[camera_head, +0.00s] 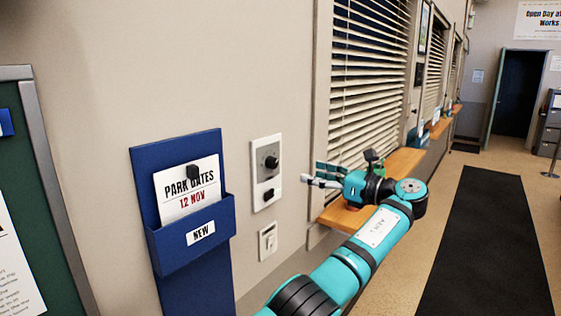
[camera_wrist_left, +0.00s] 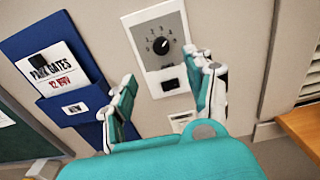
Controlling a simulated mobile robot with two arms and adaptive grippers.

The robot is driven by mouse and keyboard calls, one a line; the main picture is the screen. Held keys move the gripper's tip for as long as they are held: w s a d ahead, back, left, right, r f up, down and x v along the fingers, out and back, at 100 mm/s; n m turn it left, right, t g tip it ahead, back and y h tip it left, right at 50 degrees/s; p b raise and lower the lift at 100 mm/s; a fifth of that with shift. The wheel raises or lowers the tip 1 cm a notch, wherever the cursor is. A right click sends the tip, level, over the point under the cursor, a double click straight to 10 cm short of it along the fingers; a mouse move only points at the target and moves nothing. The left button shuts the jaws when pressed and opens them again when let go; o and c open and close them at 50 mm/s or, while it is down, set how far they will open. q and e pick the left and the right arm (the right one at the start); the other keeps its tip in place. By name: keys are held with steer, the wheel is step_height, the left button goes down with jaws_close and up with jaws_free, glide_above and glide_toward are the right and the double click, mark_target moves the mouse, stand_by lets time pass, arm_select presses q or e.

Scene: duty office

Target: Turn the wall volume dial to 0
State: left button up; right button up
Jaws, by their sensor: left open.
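The wall volume dial (camera_head: 271,162) is a dark round knob on a pale plate (camera_head: 257,178) fixed to the wall. In the left wrist view the knob (camera_wrist_left: 161,46) has a light pointer mark and small numbers around it, too small to read surely. A smaller black part (camera_head: 268,195) sits below the knob on the same plate. My left gripper (camera_head: 318,175) is open and empty, to the right of the plate and apart from it. In the left wrist view its two fingers (camera_wrist_left: 165,88) stand either side of the plate's lower part. My right gripper is not in view.
A blue wall holder (camera_head: 143,184) with a "PARK GATES" card (camera_head: 187,190) hangs left of the dial. A light switch (camera_head: 268,241) is below it. A wooden sill (camera_head: 402,165) and blinds (camera_head: 368,75) are to the right. A dark mat (camera_head: 490,250) lies on the floor.

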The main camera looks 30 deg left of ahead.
mark_target(275, 164)
arm_select(q)
steer(key=a+p, duration=0.1)
steer(key=a, duration=0.2)
steer(key=a+p, duration=0.1)
steer(key=a, duration=0.3)
steer(key=w+a+p, duration=0.1)
steer(key=a, duration=0.3)
steer(key=shift+a, duration=0.15)
steer(key=shift+w+a+f, duration=0.1)
steer(key=shift+a, duration=0.35)
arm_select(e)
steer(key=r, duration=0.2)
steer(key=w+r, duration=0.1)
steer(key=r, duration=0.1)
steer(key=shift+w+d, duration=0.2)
arm_select(q)
jaws_close()
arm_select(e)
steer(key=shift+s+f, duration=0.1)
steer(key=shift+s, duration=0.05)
